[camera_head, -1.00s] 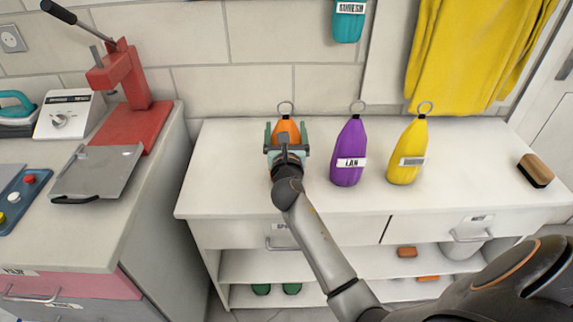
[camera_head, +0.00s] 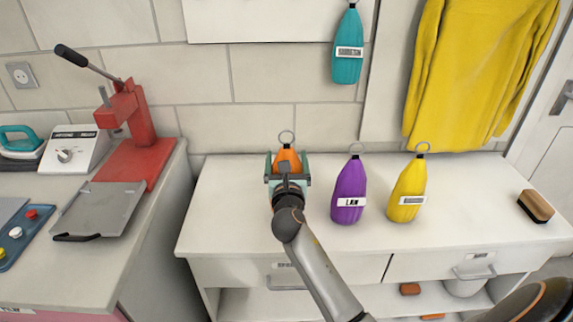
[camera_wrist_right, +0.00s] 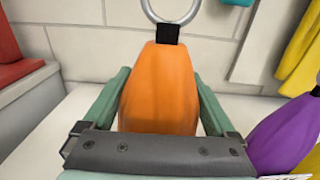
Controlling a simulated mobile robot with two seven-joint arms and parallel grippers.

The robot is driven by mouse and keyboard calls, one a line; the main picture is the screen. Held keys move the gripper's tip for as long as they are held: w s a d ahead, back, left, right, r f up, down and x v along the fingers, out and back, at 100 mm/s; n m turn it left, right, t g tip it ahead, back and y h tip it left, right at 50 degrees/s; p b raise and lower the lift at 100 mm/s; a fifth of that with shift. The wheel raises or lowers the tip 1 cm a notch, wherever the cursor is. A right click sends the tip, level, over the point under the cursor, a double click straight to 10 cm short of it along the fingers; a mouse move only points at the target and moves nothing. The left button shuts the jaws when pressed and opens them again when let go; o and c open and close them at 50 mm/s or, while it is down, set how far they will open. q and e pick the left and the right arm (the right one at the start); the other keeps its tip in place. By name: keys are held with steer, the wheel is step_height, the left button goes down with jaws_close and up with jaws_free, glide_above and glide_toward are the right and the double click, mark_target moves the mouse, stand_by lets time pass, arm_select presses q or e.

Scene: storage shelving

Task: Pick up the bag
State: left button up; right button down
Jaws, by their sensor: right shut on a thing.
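Several bags with metal rings on top are in view. An orange bag (camera_head: 287,157) stands upright on the white cabinet top, and it fills the middle of the right wrist view (camera_wrist_right: 160,90). My right gripper (camera_head: 287,165) is around it, with one green finger on each side, shut on it. The gripper and wrist hide its lower part in the head view. A purple bag (camera_head: 350,188) and a yellow bag (camera_head: 407,190) stand to its right. A teal bag (camera_head: 347,65) hangs on the wall above. My left gripper is not in view.
The white cabinet (camera_head: 235,215) has free top to the left and at the right. A brown brush (camera_head: 535,206) lies near its right end. A red press (camera_head: 130,135) stands on the left counter. A yellow garment (camera_head: 470,70) hangs at the back right.

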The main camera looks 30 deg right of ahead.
mark_target(288, 144)
steer(key=s+a+r, duration=0.1)
steer(key=r, duration=0.1)
steer(key=s+a+r+p, duration=0.1)
steer(key=s+r, duration=0.1)
steer(key=s+r+p, duration=0.1)
steer(key=s+r, duration=0.1)
steer(key=shift+a+r, duration=0.25)
steer(key=shift+a, duration=0.15)
arm_select(q)
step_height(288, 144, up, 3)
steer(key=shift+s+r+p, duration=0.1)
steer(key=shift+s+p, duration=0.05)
steer(key=shift+p, duration=0.4)
arm_select(e)
steer(key=s+a+r, duration=0.3)
steer(key=s+a, duration=0.1)
steer(key=s, duration=0.3)
steer(key=shift+r, duration=0.15)
